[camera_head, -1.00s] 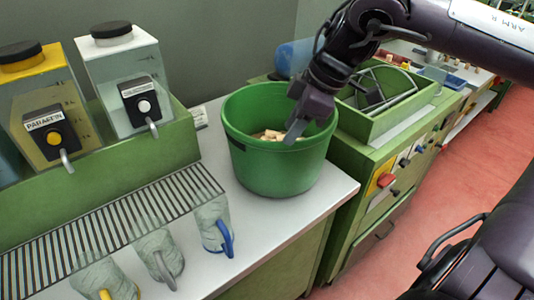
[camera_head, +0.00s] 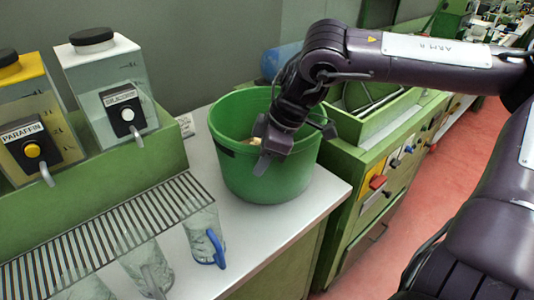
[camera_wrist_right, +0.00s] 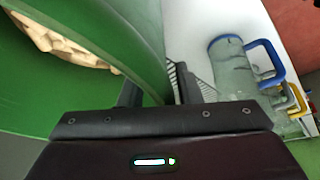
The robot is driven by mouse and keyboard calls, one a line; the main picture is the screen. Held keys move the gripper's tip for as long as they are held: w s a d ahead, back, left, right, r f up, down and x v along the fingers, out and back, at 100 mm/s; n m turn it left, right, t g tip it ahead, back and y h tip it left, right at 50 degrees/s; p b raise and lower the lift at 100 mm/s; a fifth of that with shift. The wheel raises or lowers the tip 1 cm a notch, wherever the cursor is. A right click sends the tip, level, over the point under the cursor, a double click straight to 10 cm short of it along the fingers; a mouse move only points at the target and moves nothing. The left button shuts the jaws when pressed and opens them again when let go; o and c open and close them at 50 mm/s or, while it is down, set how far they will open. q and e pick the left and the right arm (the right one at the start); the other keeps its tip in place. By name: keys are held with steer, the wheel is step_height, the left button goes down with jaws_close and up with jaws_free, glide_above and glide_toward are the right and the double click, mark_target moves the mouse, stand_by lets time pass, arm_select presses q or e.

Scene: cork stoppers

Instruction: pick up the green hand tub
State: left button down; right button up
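The green hand tub (camera_head: 235,175) stands upright on the white counter, with pale cork stoppers inside. My right gripper (camera_head: 268,150) reaches down at its near rim, with one finger plate showing outside the wall. In the right wrist view, the tub wall (camera_wrist_right: 135,40) runs down between the two fingers of the right gripper (camera_wrist_right: 158,92). The fingers stand apart, one on the inner side and one on the outer side, and seem not to be closed on it. Cork stoppers (camera_wrist_right: 60,40) show inside the tub. My left gripper is not in view.
Two liquid dispensers (camera_head: 108,85) stand at the left above a slatted rack (camera_head: 110,235). A clear jug with a blue handle (camera_head: 205,235) stands in front of the tub. A green cabinet with trays (camera_head: 375,125) is close on the right. The counter's front right corner is bare.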

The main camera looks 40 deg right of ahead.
jaws_close()
steer(key=shift+r, duration=0.15)
stand_by(1.3)
